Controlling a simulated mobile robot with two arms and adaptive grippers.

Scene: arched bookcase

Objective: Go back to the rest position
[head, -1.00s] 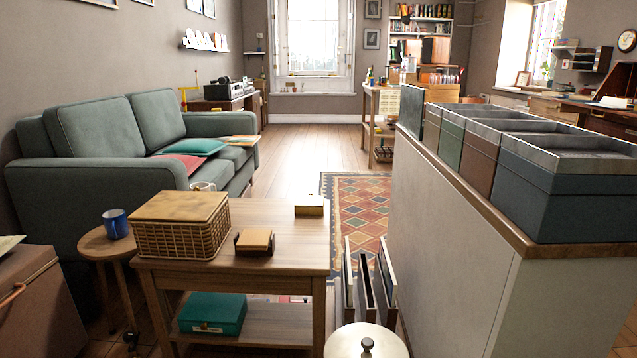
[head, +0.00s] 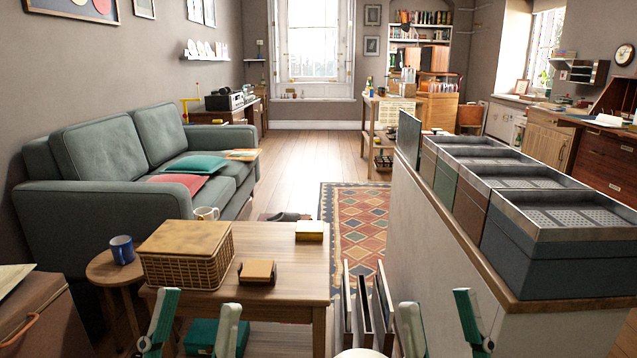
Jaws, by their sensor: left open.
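My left gripper (head: 198,300) shows at the bottom edge of the head view, in front of the wooden side table (head: 290,262). Its two green-and-grey fingers point up and stand well apart, with nothing between them. My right gripper (head: 436,299) shows at the bottom edge right of centre, in front of the white cabinet (head: 440,250). Its fingers are also spread and empty. The lower parts of both grippers are cut off by the picture edge.
The table bears a wicker box (head: 186,270), a small brown box (head: 257,271) and a yellowish box (head: 309,231). Upright panels (head: 364,310) stand between table and cabinet. Several storage boxes (head: 560,262) line the cabinet top. A sofa (head: 110,200) stands left; the patterned rug (head: 355,222) is clear.

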